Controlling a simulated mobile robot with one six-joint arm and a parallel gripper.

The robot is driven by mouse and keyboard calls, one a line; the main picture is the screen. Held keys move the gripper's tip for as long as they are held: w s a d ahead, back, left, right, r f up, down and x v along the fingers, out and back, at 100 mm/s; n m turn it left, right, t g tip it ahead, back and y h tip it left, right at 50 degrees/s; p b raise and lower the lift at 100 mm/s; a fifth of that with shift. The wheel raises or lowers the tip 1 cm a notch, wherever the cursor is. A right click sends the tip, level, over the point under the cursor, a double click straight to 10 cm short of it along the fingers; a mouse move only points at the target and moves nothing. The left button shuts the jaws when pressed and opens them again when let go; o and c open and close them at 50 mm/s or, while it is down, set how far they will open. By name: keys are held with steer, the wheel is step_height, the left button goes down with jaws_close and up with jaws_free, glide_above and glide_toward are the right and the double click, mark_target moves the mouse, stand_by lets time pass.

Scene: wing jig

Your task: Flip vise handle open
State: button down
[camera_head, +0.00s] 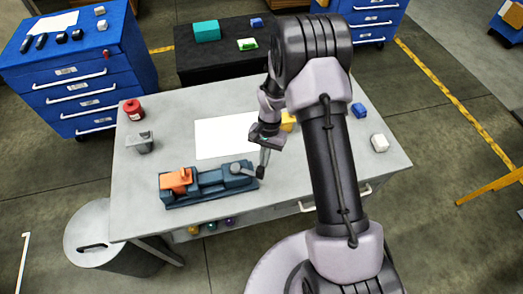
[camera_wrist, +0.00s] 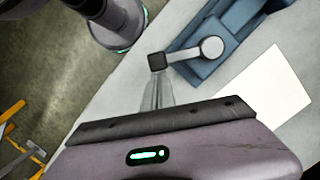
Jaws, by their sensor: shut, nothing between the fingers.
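The blue vise (camera_head: 210,192) lies on the grey table, with an orange block (camera_head: 176,180) at its left end. Its handle (camera_head: 247,171) is a light grey lever with a round hub and a dark square knob (camera_head: 260,173), sticking out at the vise's right end. In the wrist view the hub (camera_wrist: 211,47) is at upper right and the knob (camera_wrist: 157,62) is just beyond my fingertips. My gripper (camera_head: 264,164) is shut and empty, pointing down at the knob end. I cannot tell whether the fingertips touch the knob.
A white sheet (camera_head: 222,138) lies behind the vise. A red round container (camera_head: 133,109) and a grey block (camera_head: 140,143) stand at the table's left. A yellow object (camera_head: 288,121) is partly hidden by my arm. A white block (camera_head: 379,142) is at right.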

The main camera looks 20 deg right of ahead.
steer(key=s+m+b, duration=0.1)
steer(key=s+a+m, duration=0.1)
steer(key=shift+s+f+m+y+b, duration=0.2)
steer(key=shift+m+y+b, duration=0.1)
steer(key=shift+m+b, duration=0.1)
steer(key=s+a+m+t+b, duration=0.2)
steer(key=s+a+m+b, duration=0.1)
steer(key=m, duration=0.4)
steer(key=shift+s+a+r+y+b, duration=0.3)
steer(key=shift+s+a, duration=0.35)
steer(key=shift+a, duration=0.6)
steer(key=shift+f, duration=0.1)
